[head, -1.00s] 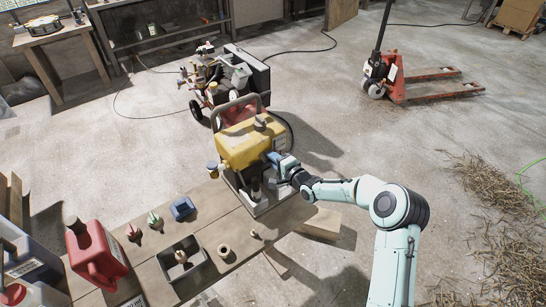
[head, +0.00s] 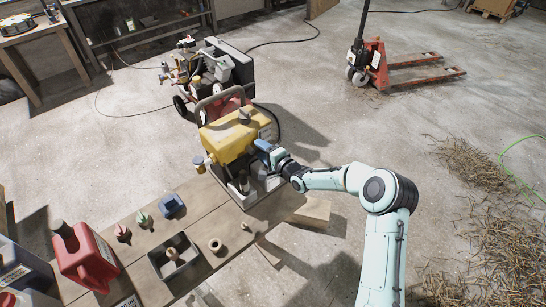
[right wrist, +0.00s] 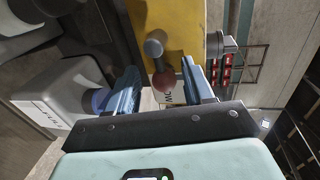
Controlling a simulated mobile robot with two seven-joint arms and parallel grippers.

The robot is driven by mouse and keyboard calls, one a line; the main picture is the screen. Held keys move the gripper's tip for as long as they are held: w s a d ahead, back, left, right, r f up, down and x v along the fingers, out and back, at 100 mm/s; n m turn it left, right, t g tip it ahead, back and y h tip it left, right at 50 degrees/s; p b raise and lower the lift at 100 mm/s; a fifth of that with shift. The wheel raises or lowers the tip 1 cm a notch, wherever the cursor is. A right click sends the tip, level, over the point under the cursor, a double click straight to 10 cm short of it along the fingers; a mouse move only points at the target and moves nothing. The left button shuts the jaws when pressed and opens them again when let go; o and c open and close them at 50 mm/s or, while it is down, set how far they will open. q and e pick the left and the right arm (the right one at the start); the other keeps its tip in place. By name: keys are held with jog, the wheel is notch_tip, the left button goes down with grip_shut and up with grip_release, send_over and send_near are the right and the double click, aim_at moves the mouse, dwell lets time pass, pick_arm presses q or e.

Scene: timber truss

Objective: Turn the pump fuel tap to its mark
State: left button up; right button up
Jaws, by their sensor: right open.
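The pump, with its yellow tank (head: 228,138) and dark tube frame, stands at the far end of the plank bench. My right gripper (head: 264,150) is at the right side of the tank. In the right wrist view, the yellow tank (right wrist: 188,22) fills the top middle. A grey lever with a red ball knob (right wrist: 164,81), which looks like the fuel tap, points between my open blue fingers (right wrist: 160,88). I cannot tell whether either finger touches it. A printed label is partly hidden behind the knob, and I cannot make out a mark. My left gripper is out of view.
On the bench (head: 205,221) are a red can (head: 84,258), a grey box (head: 158,266), a blue block (head: 172,206) and small parts. A wheeled machine (head: 225,65) stands close behind the pump. A red pallet jack (head: 410,66) and straw are at right, with clear floor between.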

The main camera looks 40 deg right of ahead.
pick_arm(q)
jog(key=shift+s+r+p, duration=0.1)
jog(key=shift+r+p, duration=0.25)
jog(key=shift+p, duration=0.05)
pick_arm(e)
jog(key=v, duration=1.2)
jog(key=shift+s+d, duration=0.2)
jog(key=shift+s, duration=0.1)
jog(key=shift+r, duration=0.1)
jog(key=s+a+f+n+g+y+p, duration=0.1)
jog(key=s+a+f+n+g+p, duration=0.25)
jog(key=a+f, duration=0.6)
jog(key=s+a+f+n+g+y+p, duration=0.1)
jog(key=s+a+f+n+g, duration=0.1)
jog(key=s+a+f+g, duration=0.5)
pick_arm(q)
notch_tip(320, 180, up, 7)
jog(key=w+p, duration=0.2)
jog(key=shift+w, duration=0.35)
pick_arm(e)
jog(key=s+a+f+n+g, duration=0.3)
jog(key=s+a+n, duration=0.1)
jog(key=s, duration=0.6)
jog(key=s+a+f+n+g, duration=0.3)
jog(key=s+a, duration=0.3)
jog(key=s, duration=0.4)
jog(key=shift+s+f+n, duration=0.25)
jog(key=shift+f+n, duration=0.1)
jog(key=shift+f, duration=0.3)
